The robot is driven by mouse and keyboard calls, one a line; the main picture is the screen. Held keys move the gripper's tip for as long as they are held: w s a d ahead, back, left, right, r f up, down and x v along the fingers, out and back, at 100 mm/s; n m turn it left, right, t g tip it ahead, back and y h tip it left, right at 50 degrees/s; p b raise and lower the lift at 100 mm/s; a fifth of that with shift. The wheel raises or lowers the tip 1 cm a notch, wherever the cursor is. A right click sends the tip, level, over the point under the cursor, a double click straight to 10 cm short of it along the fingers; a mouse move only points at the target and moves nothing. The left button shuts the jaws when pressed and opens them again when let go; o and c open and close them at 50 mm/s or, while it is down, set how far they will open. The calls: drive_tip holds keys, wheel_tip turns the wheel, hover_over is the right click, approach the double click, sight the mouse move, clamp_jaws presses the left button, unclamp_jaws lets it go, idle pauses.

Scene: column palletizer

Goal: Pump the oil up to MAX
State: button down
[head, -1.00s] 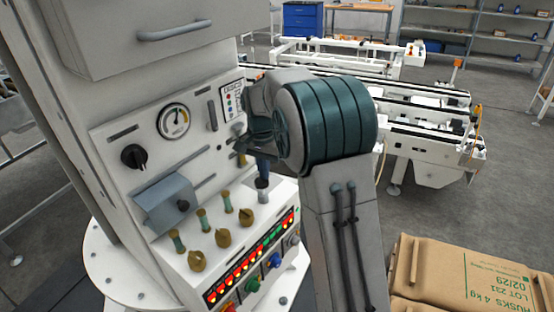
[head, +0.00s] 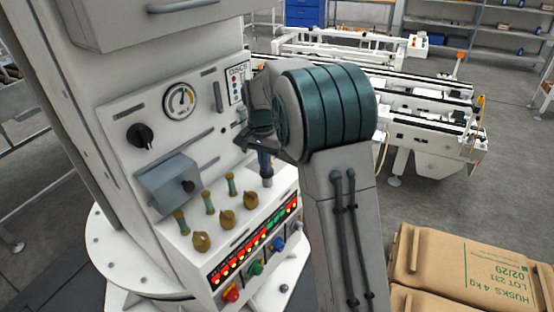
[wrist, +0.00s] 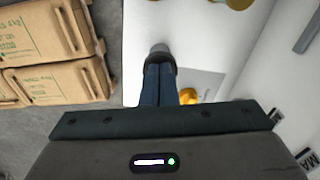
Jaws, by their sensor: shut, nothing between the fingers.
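My gripper (wrist: 160,62) has its dark blue fingers shut, pointing down; they also show in the head view (head: 265,164). Their tips are at a short dark grey cylinder (head: 267,181) on the white panel's ledge. I cannot tell whether they press on it. In the wrist view, part of a label (wrist: 309,160) reading "MA" shows at the lower right edge. A yellow piece (wrist: 188,96) shows partly behind the fingers. No oil level can be made out; my wrist hides part of the panel. A round gauge (head: 181,101) is on the upright panel.
Below are a row of lit indicators (head: 248,250) and coloured buttons (head: 255,268). A grey box (head: 165,187) juts out at left.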

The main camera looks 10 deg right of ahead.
wheel_tip(320, 180, up, 10)
drive_tip(key=p, duration=0.7)
drive_tip(key=shift+s+r, duration=0.15)
drive_tip(key=shift+s, duration=0.1)
